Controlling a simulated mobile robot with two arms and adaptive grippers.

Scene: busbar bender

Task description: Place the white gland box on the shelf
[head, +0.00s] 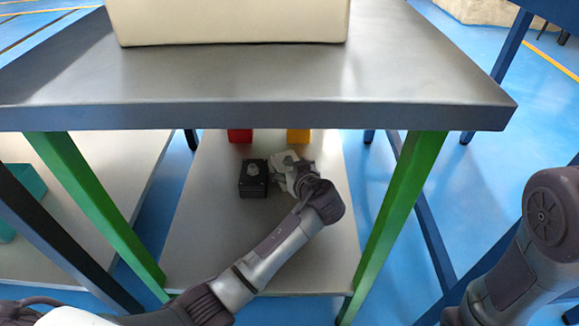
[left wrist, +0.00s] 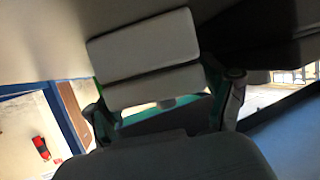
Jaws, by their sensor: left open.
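The white gland box (head: 283,159) is on the lower shelf (head: 300,240) under the table, partly hidden by my left gripper (head: 293,173). In the left wrist view the white gland box (left wrist: 146,58) lies just ahead of the open fingers of my left gripper (left wrist: 166,108), one finger toward each side. I cannot tell whether the fingers touch it. A black box with a grey gland on top (head: 253,178) stands on the shelf just left of the white one. My right gripper is out of view.
A red box (head: 240,135) and a yellow box (head: 298,136) stand farther back on the shelf. The grey tabletop (head: 300,85) is above, with a cream block (head: 230,22) on it. Green legs (head: 405,200) flank the shelf. Its front part is clear beside my arm.

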